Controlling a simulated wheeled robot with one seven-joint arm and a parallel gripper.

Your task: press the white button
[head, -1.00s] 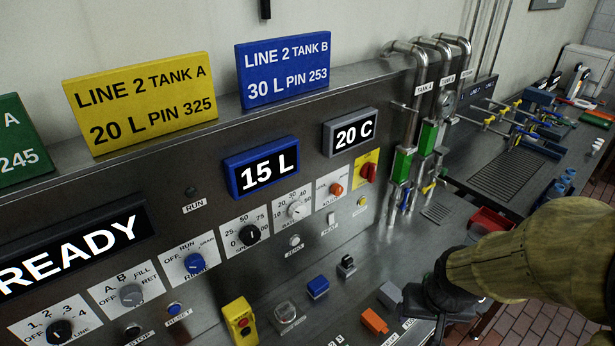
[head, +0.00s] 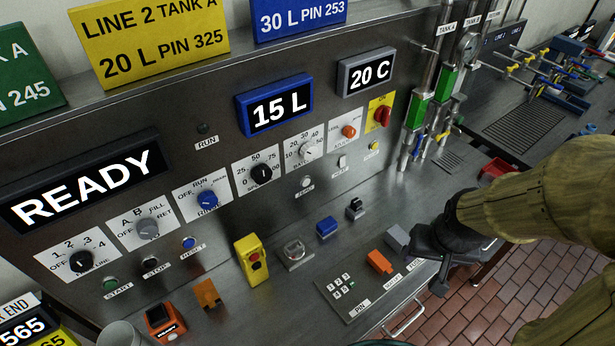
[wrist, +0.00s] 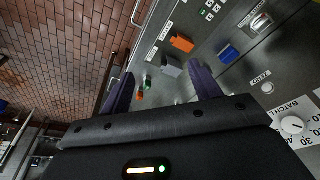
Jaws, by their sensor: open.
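A small round white button (head: 305,182) labelled ZERO is on the upright steel panel, below the white-knob dial. In the wrist view the white button (wrist: 267,87) shows to the right of my fingers, beside its ZERO label. My gripper (head: 438,282) is to the right of the white button, over the bench's front right edge, apart from the panel. In the wrist view my gripper (wrist: 160,75) is open, with two dark fingers spread and nothing seen between them.
On the bench are a blue block (head: 327,227), an orange block (head: 379,262), a clear-covered switch (head: 295,252), a yellow button box (head: 252,260) and a keypad (head: 343,287). Upright pipes (head: 425,100) stand right of the panel. Brick floor (head: 460,320) lies beyond the bench edge.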

